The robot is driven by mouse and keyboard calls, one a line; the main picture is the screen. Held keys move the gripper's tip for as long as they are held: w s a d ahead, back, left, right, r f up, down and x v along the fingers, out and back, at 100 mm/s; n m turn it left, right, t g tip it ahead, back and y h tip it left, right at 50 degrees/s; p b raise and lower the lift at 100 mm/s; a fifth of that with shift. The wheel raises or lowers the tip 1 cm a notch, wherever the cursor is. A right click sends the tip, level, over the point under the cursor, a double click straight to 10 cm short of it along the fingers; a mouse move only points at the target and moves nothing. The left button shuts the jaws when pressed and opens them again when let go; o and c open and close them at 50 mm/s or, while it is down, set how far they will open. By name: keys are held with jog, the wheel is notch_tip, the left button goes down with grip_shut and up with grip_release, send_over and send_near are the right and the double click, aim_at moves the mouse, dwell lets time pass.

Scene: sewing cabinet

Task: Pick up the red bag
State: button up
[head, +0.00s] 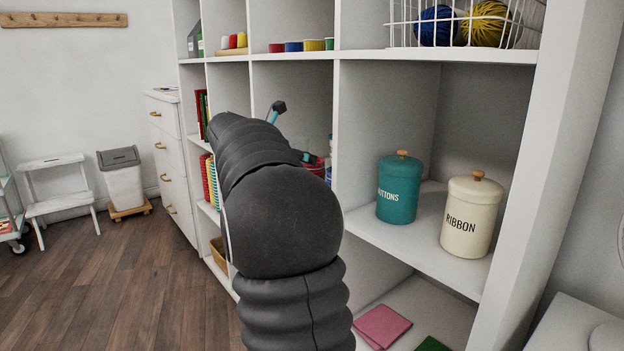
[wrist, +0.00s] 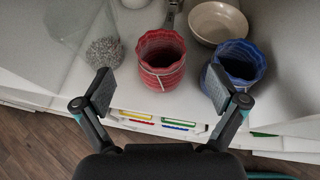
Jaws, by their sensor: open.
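The red bag (wrist: 162,75) shows in the wrist view as an open, ribbed, scallop-rimmed pouch with a thin pale tie around it. It stands upright on a white shelf (wrist: 130,68). My gripper (wrist: 158,88) is open and empty, with one finger to each side of the red bag in the picture and slightly nearer the camera. No contact shows. In the head view my arm hides most of that compartment; a bit of red (head: 317,168) shows beside a finger of my gripper (head: 293,133).
A similar blue bag (wrist: 236,66) stands just right of the red one, close behind the right finger in the picture. A beige bowl (wrist: 217,20) sits behind. A grey fluffy ball (wrist: 104,52) lies to the left. Teal (head: 398,190) and cream (head: 470,215) canisters stand in the neighbouring compartment.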

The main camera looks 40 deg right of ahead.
jog(key=shift+f+b+x, duration=0.1)
jog(key=shift+b+x, duration=0.1)
jog(key=shift+x, duration=1.6)
jog(key=shift+f+b+x, duration=0.15)
jog(key=shift+b+x, duration=0.05)
jog(key=shift+x, duration=1.6)
jog(key=shift+s+a, duration=0.1)
jog(key=shift+a, duration=0.05)
jog(key=c, duration=1.2)
